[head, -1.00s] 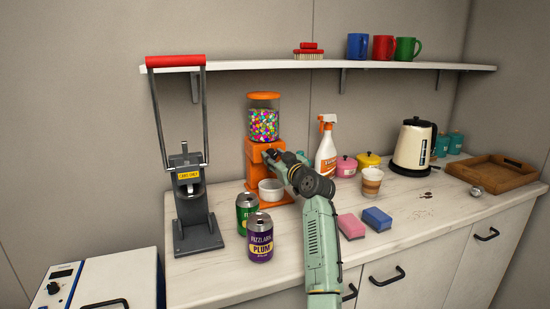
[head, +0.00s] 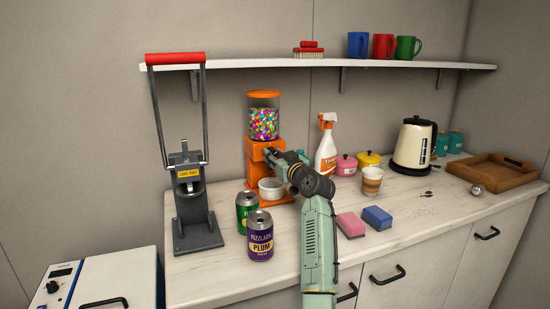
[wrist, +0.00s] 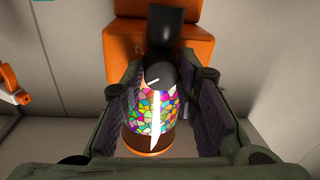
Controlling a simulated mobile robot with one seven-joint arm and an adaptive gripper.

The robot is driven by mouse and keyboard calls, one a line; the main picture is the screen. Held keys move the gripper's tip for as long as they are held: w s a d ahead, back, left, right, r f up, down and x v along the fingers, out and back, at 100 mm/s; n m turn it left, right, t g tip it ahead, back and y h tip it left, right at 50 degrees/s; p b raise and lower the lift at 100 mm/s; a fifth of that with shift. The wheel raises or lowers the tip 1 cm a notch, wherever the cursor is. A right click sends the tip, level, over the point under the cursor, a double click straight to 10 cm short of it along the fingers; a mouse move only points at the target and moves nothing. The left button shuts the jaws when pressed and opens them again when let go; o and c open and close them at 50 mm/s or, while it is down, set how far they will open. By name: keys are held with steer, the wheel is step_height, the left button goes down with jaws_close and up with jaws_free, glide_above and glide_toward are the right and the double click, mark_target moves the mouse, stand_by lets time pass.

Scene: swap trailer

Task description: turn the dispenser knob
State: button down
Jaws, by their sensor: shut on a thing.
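The orange dispenser (head: 256,154) stands upright at the back of the counter, its clear jar (head: 264,123) full of coloured sweets. My gripper (head: 271,156) is at the dispenser's front and hides the knob in the head view. In the wrist view the dispenser (wrist: 116,48) appears with its jar at the bottom. The black knob (wrist: 163,74), with a slanted white mark, lies between the fingers of my gripper (wrist: 165,92), which are shut on it. The exact finger contact is hard to see.
A white bowl (head: 271,188) sits below my gripper. Green (head: 247,211) and purple (head: 260,236) cans stand in front. A red-handled press (head: 193,205) stands left.

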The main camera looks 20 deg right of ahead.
steer(key=shift+m+t, duration=0.3)
steer(key=shift+m, duration=3.5)
steer(key=c, duration=1.2)
jaws_free()
steer(key=shift+c, duration=0.2)
steer(key=s+d, duration=0.1)
steer(key=s, duration=1.1)
steer(key=shift+f, duration=0.45)
